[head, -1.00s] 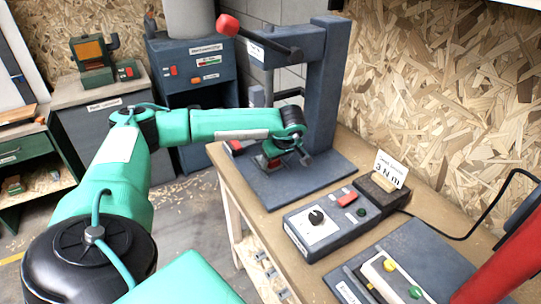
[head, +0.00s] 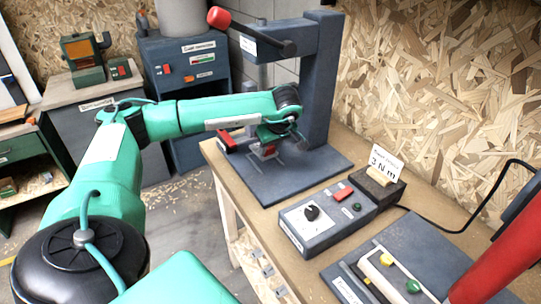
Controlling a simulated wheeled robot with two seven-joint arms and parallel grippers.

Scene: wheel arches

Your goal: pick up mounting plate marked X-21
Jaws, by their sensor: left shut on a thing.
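My left gripper (head: 266,151) is over the base of the grey press (head: 285,178), below my wrist. It is shut on a small part that is mostly hidden by the fingers; a bit of red shows there. No X-21 mark can be read in this view, so I cannot tell from lettering which plate this is. My right gripper is not in view.
The press frame (head: 318,85) with its red-knobbed lever (head: 219,17) stands close behind my wrist. A control box (head: 318,222), a sign reading 3 N m (head: 384,161) and a grey tray (head: 425,245) stand on the wooden bench. A red cylinder (head: 510,262) is at right.

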